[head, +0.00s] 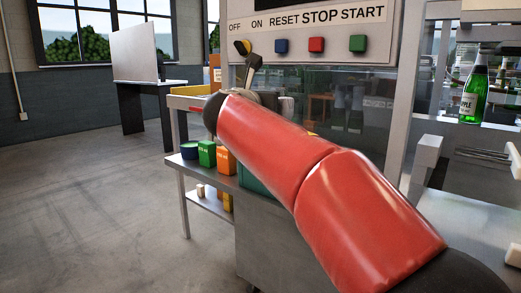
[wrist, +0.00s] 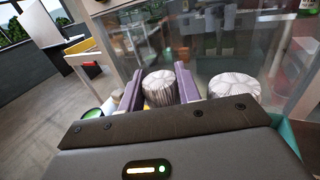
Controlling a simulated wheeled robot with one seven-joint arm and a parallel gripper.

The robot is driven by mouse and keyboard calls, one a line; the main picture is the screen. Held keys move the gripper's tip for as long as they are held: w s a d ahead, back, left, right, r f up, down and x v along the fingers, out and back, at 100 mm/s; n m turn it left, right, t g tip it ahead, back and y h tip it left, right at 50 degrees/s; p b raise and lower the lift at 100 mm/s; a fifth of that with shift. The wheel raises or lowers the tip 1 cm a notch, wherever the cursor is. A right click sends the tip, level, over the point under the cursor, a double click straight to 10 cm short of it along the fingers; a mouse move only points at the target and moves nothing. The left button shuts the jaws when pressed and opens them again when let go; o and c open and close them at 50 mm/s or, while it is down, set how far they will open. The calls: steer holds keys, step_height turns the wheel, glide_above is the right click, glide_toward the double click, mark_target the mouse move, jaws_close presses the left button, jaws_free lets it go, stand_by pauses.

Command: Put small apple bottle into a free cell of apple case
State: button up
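A green bottle with a white label reading "APPLE" (head: 474,95) stands upright at the right of the head view, far from my gripper. Its size class cannot be told. My gripper (head: 249,72) is at the end of my red arm, in front of the control panel's lower left. In the wrist view its two purple fingers (wrist: 160,90) are apart, with a white ribbed round thing (wrist: 159,88) showing between them. No touch shows, and I see no bottle in the fingers. I cannot make out an apple case in either view.
A control panel (head: 312,29) with coloured buttons is above the glass. A second white ribbed thing (wrist: 235,87) is right of the fingers. A green box (head: 207,153) and an orange box (head: 226,160) stand on a low table. The floor at left is clear.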

jaws_close()
steer(key=shift+r, duration=0.15)
